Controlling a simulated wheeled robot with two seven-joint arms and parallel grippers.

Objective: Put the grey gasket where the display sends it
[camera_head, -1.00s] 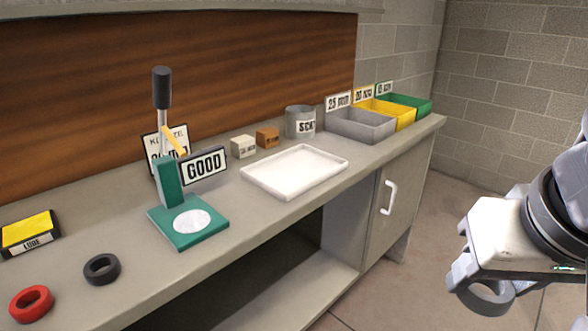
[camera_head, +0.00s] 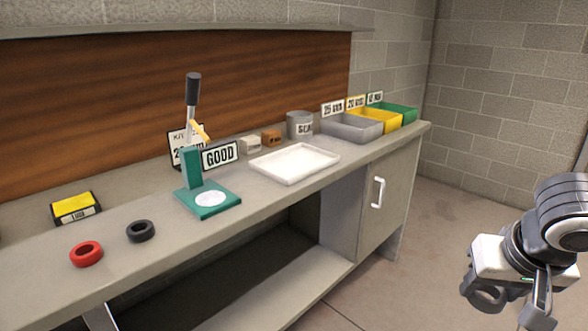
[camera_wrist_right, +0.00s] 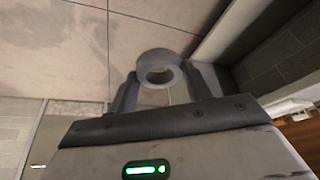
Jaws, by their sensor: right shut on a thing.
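My right gripper (camera_head: 486,289) is shut on the grey gasket (camera_wrist_right: 163,56), a thick ring, and holds it in the air over the floor, right of the bench. The green gauge stand (camera_head: 207,198) is on the bench, with its white round plate empty. At the far right end stand a grey bin (camera_head: 351,128) marked 25 mm, a yellow bin (camera_head: 381,121) marked 20 mm and a green bin (camera_head: 404,114) whose label is small. My left gripper is not in view.
A white tray (camera_head: 294,163), a grey SCRAP-like can (camera_head: 300,124) and two small boxes (camera_head: 261,142) stand mid-bench. A red ring (camera_head: 87,254), a black ring (camera_head: 140,231) and a yellow LUBE box (camera_head: 76,208) are at left. The floor before the bench (camera_head: 400,285) is clear.

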